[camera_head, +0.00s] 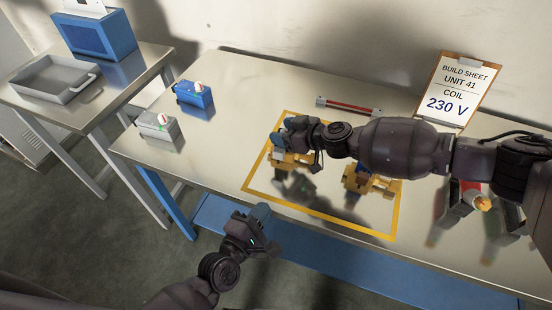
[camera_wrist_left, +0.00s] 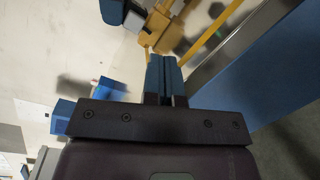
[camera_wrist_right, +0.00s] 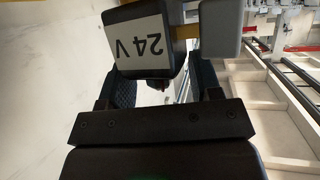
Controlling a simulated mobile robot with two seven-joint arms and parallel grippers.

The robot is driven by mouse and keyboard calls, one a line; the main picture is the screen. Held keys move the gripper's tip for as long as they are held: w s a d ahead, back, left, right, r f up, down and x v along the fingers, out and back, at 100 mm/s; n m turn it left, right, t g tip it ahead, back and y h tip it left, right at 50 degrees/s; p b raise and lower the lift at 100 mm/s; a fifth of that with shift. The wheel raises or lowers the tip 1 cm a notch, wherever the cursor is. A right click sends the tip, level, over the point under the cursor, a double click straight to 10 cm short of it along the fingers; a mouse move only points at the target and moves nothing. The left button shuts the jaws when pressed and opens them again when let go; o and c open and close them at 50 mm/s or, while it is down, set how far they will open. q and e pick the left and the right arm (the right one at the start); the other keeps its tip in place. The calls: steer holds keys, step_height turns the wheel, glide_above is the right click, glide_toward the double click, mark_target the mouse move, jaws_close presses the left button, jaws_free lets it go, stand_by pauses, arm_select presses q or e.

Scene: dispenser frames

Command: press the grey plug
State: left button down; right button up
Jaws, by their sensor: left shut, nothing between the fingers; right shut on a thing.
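My right gripper (camera_head: 285,138) reaches over the left yellow unit (camera_head: 290,158) on the table. In the right wrist view its fingers (camera_wrist_right: 165,95) are closed around a dark block labelled 24 V (camera_wrist_right: 145,45). A grey block (camera_wrist_right: 220,30), which looks like the grey plug, sits beside that dark block, with a yellow strip between them. My left gripper (camera_head: 262,218) is shut and empty at the table's front edge, apart from the units. Its closed blue fingertips (camera_wrist_left: 163,75) point towards a yellow unit (camera_wrist_left: 168,28).
A second yellow unit (camera_head: 370,182) stands inside the yellow outline (camera_head: 335,217). A blue block (camera_head: 195,95) and a grey block (camera_head: 158,128) stand at left. The build sheet (camera_head: 455,88) reads coil 230 V. A side table holds a grey tray (camera_head: 55,80). Table between is bare.

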mark_target(278, 157)
steer(key=shift+c, duration=1.1)
arm_select(q)
steer(key=n+y, duration=0.1)
steer(key=n, duration=0.4)
steer(key=r+n+t+y, duration=0.1)
steer(key=n, duration=0.4)
steer(key=a+n+y, duration=0.1)
steer(key=n, duration=0.4)
steer(key=shift+s+r+n+t, duration=0.2)
steer(key=shift+r+n+t, duration=0.1)
steer(key=shift+r+t, duration=0.1)
arm_select(e)
steer(key=shift+f, duration=0.1)
arm_select(q)
steer(key=x, duration=1.3)
steer(key=shift+w, duration=0.55)
arm_select(e)
steer(key=shift+s, duration=0.1)
